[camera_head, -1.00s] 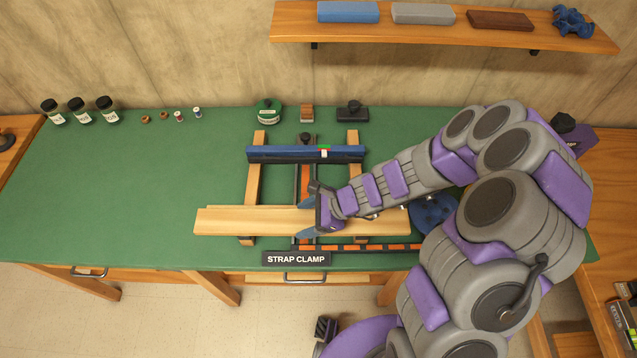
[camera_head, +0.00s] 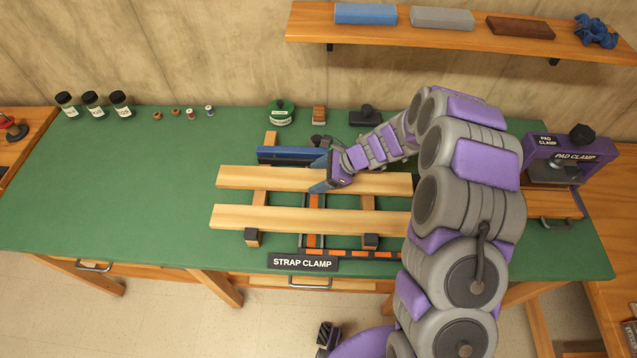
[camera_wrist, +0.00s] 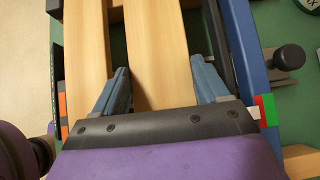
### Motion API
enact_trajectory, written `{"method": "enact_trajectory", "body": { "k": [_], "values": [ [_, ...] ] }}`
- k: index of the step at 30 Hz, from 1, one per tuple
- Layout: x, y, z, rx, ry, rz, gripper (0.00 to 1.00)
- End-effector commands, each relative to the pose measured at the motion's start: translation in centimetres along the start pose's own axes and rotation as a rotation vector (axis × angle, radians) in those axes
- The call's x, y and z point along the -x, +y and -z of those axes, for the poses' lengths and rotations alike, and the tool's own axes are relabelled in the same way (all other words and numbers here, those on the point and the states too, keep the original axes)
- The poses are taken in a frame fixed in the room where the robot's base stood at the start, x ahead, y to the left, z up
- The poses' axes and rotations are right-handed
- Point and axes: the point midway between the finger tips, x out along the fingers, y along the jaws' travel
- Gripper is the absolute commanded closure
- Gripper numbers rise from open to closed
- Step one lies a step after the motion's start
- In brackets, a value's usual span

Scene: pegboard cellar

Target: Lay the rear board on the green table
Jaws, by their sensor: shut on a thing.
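My gripper (camera_head: 332,178) is shut on the rear board (camera_head: 262,178), a long pale wooden plank. In the wrist view its blue fingers stand on both long sides of this board (camera_wrist: 156,45). The front board (camera_head: 270,217) lies nearer, across the strap clamp's wooden bars, with a gap between the two. It also shows in the wrist view (camera_wrist: 86,70). The rear board is just in front of the clamp's blue bar (camera_head: 285,154); whether it rests or hangs slightly above cannot be told. The green table (camera_head: 130,190) is under all of this.
The strap clamp's label (camera_head: 303,262) is at the table's front edge. Wide free green surface lies left of the clamp. Jars (camera_head: 94,104) and small spools stand at the back left. A purple pad clamp (camera_head: 570,158) is at the right. A shelf (camera_head: 450,35) hangs above.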

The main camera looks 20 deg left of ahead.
Motion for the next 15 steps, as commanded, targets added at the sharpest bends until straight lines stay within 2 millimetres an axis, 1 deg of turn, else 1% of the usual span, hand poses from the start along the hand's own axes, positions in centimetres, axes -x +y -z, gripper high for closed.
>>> {"method": "enact_trajectory", "body": {
  "k": [7,14,15],
  "values": [
    [-2.4,0.3,2.3,-0.003,0.000,-0.004,0.88],
    [-2.4,0.3,2.5,-0.001,0.002,-0.003,0.88],
    [-2.4,0.3,2.5,0.000,0.002,-0.004,0.22]
  ]
}}
